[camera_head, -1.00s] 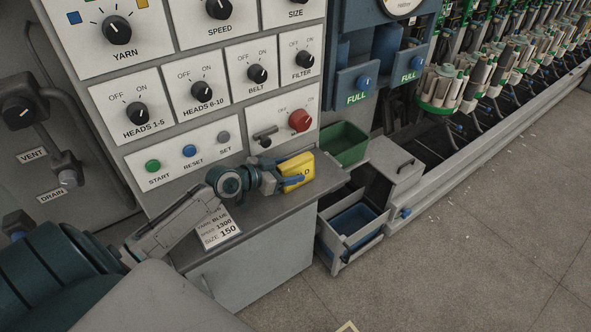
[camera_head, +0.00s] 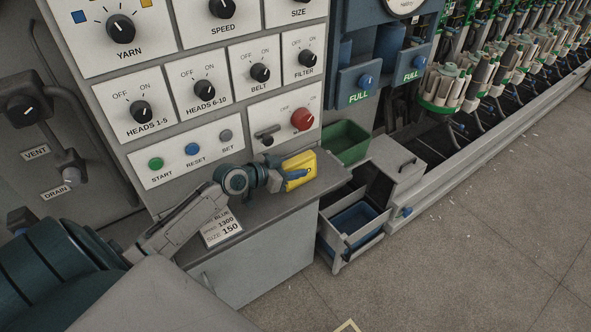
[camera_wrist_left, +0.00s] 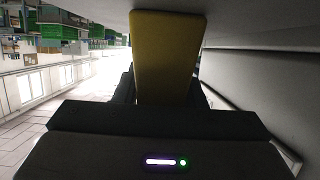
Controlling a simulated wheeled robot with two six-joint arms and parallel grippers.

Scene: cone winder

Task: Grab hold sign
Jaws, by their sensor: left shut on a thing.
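The hold sign is a yellow plate (camera_head: 300,165) above the grey counter below the control panel, in the head view. In the left wrist view the yellow sign (camera_wrist_left: 167,50) stands out between the dark fingers of my left gripper (camera_wrist_left: 168,90). I cannot tell whether the sign touches the counter. My right gripper is not in view.
The control panel (camera_head: 215,115) with knobs and buttons rises behind the counter (camera_head: 270,205). A printed card (camera_head: 222,228) lies below my left wrist. A green bin (camera_head: 346,142) and an open drawer with a blue bin (camera_head: 353,219) stand to the right.

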